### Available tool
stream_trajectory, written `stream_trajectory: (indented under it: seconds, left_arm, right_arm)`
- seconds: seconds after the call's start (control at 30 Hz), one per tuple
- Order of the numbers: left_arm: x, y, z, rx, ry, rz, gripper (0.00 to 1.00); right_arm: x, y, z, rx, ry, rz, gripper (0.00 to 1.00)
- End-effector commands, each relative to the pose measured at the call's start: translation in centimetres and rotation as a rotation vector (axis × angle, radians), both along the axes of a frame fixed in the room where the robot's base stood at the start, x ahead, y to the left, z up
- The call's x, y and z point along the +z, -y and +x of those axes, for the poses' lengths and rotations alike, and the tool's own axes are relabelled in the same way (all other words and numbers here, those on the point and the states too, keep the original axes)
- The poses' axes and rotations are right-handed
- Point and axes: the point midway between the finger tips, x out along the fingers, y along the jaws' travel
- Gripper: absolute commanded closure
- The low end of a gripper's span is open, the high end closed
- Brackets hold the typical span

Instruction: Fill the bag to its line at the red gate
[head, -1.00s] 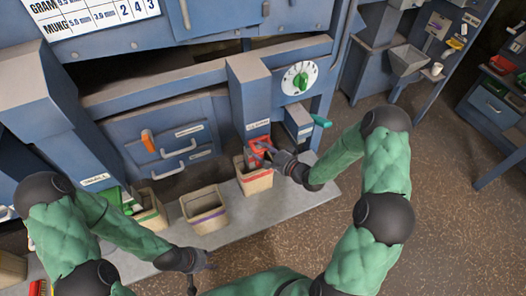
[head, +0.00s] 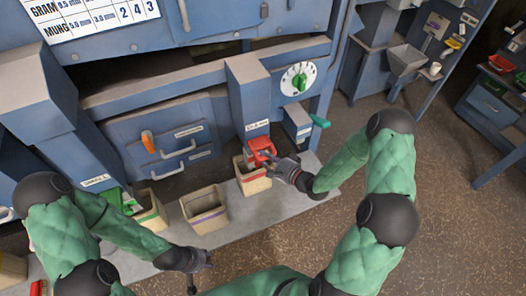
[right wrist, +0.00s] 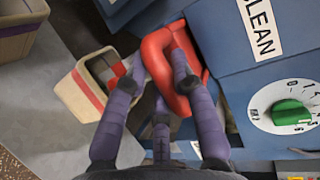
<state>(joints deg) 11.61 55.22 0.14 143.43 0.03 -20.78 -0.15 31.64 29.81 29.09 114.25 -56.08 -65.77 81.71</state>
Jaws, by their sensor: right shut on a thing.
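The red gate (head: 260,146) sits at the foot of the blue chute, above the bag with a red line (head: 254,184). In the right wrist view, the red gate (right wrist: 163,55) is a thick looped handle with my fingers around it. My right gripper (head: 275,163) is shut on it. The bag (right wrist: 75,92) stands upright beside the fingers. Its mouth is partly visible with something red inside; the fill level cannot be told. My left gripper (head: 200,272) appears open and empty, near the front edge of the shelf.
An open bag with a purple line (head: 205,212) stands on the grey shelf (head: 240,220). A green-lined bag (head: 152,212) stands near the green gate (head: 122,200). A green-knobbed dial (head: 299,80) and a teal handle (head: 320,121) are at the right. The floor right is clear.

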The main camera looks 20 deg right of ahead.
Motion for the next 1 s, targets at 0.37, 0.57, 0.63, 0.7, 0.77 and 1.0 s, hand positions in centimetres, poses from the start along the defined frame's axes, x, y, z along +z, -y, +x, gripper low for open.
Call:
stream_trajectory:
  seconds: [0.37, 0.57, 0.63, 0.7, 0.77, 1.0]
  left_arm:
    - [-0.1, 0.0, 0.0, 0.0, 0.0, 0.0, 0.6]
    - [0.0, 0.0, 0.0, 0.0, 0.0, 0.0, 0.6]
    - [0.0, 0.0, 0.0, 0.0, 0.0, 0.0, 0.6]
    - [-0.1, 0.0, 0.0, 0.0, 0.0, 0.0, 0.6]
    - [0.0, 0.0, 0.0, 0.0, 0.0, 0.0, 0.6]
    - [0.0, 0.0, 0.0, 0.0, 0.0, 0.0, 0.6]
  right_arm:
    - [0.0, 0.0, 0.0, 0.0, 0.001, 0.002, 0.49]
    - [0.0, 0.0, 0.0, 0.0, 0.001, 0.002, 0.49]
    - [0.0, 0.0, 0.0, 0.0, 0.002, 0.001, 0.49]
    - [0.1, 0.2, -0.2, -0.001, 0.001, 0.002, 0.49]
    - [0.1, 0.4, -0.6, -0.002, 0.0, 0.002, 0.49]
    - [1.0, 2.3, -4.1, -0.005, 0.001, 0.002, 0.49]
